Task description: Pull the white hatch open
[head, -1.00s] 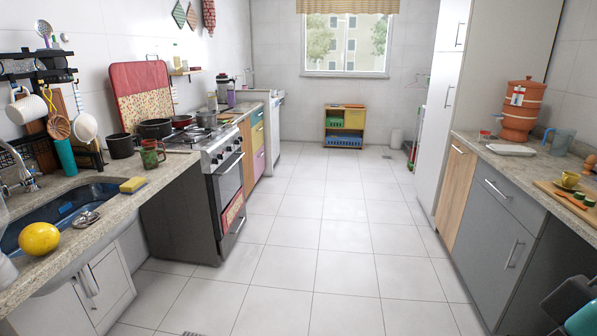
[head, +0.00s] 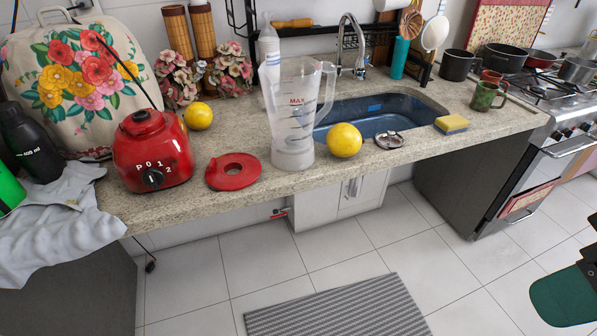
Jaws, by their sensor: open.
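The white hatch (head: 362,190) is on the low white cabinet under the sink, in the middle of the head view. It looks shut. Slim upright metal handles (head: 351,188) sit close together near the seam between its two white door panels. The countertop overhangs it and hides its upper part. My gripper (head: 568,290) shows only in part at the right edge as a dark green and black shape. It is open, far to the right of the hatch and not touching it. The rest of it is out of frame.
A grey striped mat (head: 340,308) lies on the tiled floor before the cabinet. The countertop (head: 215,205) above holds a clear blender jug (head: 292,125), a red blender base (head: 152,150) and lemons. The stove (head: 480,180) stands to the right. The floor between is clear.

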